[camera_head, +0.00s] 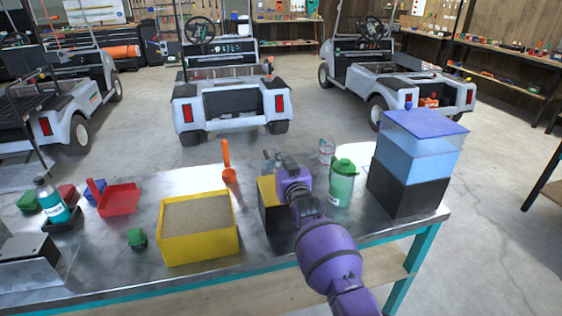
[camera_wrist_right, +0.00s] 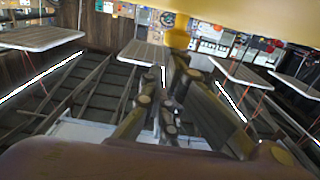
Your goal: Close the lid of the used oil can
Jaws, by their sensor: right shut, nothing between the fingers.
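A dark box with yellow on its upper left part (camera_head: 266,190) stands on the metal bench, partly hidden behind my right arm. I cannot tell for sure whether this is the used oil can, or whether its lid is open. My right gripper (camera_head: 269,160) is shut and empty, with its grey fingers just above and behind this box. In the right wrist view the fingers (camera_wrist_right: 165,108) point away from the camera, and a large yellow surface (camera_wrist_right: 250,18) with a yellow knob fills the top edge. Contact cannot be seen. My left gripper is not in view.
A yellow sand bin (camera_head: 200,252) stands left of the arm. A green-lidded jug (camera_head: 342,185) and a blue-lidded clear container on a black box (camera_head: 404,190) stand to the right. An orange-handled tool (camera_head: 228,162) stands behind. A red dustpan (camera_head: 119,199) lies left.

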